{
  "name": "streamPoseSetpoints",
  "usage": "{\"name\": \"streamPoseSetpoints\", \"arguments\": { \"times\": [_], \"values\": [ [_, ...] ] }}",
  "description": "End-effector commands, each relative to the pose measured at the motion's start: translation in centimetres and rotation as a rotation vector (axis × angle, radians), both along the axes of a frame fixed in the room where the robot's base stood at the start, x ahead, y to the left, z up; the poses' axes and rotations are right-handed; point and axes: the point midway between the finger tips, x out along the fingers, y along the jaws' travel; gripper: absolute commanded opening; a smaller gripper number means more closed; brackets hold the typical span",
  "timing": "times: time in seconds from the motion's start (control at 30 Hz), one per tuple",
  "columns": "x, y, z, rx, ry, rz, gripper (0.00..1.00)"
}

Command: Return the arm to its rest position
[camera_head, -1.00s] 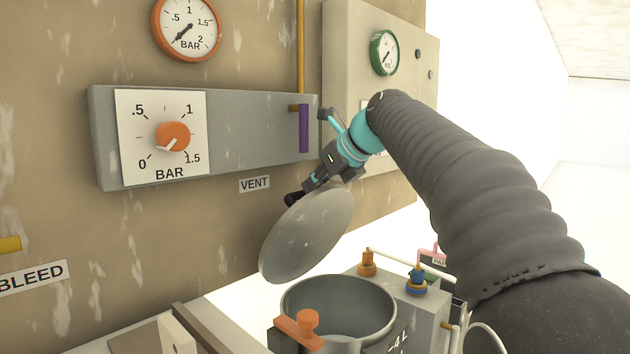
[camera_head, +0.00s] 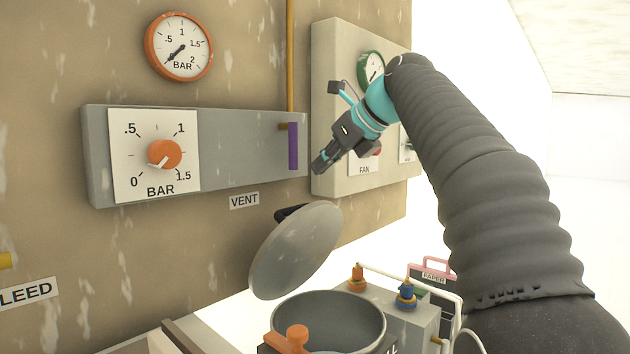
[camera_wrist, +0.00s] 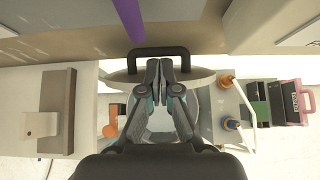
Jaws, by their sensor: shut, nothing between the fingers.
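My gripper (camera_head: 322,166) is shut and empty. In the head view it hangs in the air in front of the wall panels, above the raised round lid (camera_head: 296,252) of a grey pot (camera_head: 335,318). A gap shows between the fingertips and the lid's black handle (camera_head: 291,212). In the wrist view my closed fingers (camera_wrist: 160,64) point toward the black handle (camera_wrist: 158,52), with the lid partly hidden behind them. My arm reaches in from the right of the head view.
A grey panel with an orange knob (camera_head: 164,154) and a purple lever (camera_head: 293,146) lies left of my gripper. A panel marked FAN (camera_head: 325,100) stands behind it. Orange (camera_head: 357,280) and blue (camera_head: 405,296) fittings stand beside the pot. Open space lies at the right.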

Motion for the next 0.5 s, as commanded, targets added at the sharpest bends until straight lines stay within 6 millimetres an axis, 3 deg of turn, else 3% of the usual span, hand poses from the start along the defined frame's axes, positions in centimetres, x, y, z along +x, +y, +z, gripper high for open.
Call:
{"name": "streamPoseSetpoints", "arguments": {
  "times": [0.13,0.23,0.5],
  "values": [
    [-1.0,-0.4,-0.4,-0.063,-0.034,0.035,0.00],
    [-2.6,-0.7,-1.8,-0.176,-0.089,0.105,0.00],
    [-9.0,-2.3,-8.4,-0.595,-0.263,0.418,0.00]
  ]
}}
